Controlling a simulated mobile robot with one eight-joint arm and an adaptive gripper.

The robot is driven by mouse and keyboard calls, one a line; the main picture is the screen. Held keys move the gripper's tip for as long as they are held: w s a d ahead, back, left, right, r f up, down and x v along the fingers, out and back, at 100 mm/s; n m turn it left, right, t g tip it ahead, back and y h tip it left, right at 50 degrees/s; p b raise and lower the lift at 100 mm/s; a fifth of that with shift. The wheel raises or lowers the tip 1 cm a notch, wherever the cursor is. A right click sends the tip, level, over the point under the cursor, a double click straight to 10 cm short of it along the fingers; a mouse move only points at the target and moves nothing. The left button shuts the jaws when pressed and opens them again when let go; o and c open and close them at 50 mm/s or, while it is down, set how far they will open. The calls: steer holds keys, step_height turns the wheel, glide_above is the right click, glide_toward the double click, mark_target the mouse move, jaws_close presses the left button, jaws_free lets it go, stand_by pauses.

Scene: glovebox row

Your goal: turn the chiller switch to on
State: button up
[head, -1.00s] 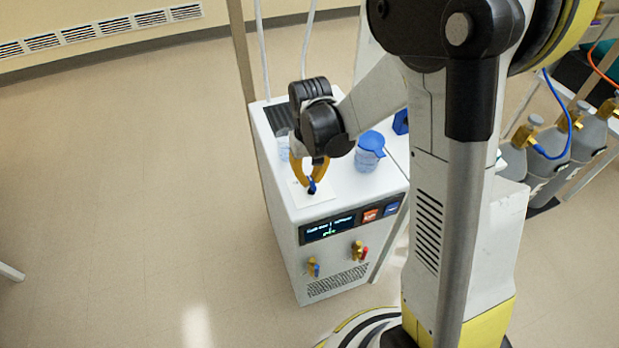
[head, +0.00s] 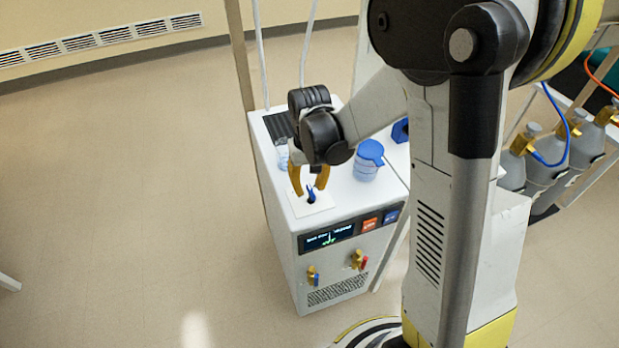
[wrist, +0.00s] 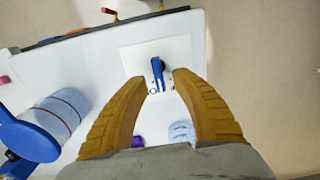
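The chiller (head: 288,240) is a white cabinet with a dark display (head: 328,237) on its front; the display text is too small to read. The switch is a dark blue lever (head: 311,196) on a white square plate (head: 322,205) on the chiller's top; in the wrist view, its lever (wrist: 158,72) stands near the plate's middle. My gripper (head: 309,192) is above the plate with its yellow fingers apart. In the wrist view, my gripper (wrist: 160,79) has a fingertip on either side of the lever, with gaps visible; contact is not seen. The switch's setting is unclear.
A blue-lidded clear jar (head: 366,165) stands on the chiller top right of my gripper; it also shows in the wrist view (wrist: 62,112). A clear vessel (head: 281,155) is behind my gripper. Brass valves (head: 312,274) project from the front. Gas cylinders (head: 546,165) stand right.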

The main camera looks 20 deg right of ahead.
mark_target(310, 187)
step_height(310, 187, up, 12)
steer(key=shift+f, duration=0.15)
stand_by(0.5)
steer(key=s+r+t, duration=0.2)
steer(key=s+t, duration=0.1)
steer(key=s, duration=0.4)
steer(key=s+r+t, duration=0.3)
steer(key=s+t, duration=0.1)
steer(key=s, duration=0.2)
steer(key=shift+s+r, duration=0.35)
steer(key=shift+s, duration=0.05)
steer(key=shift+a, duration=0.1)
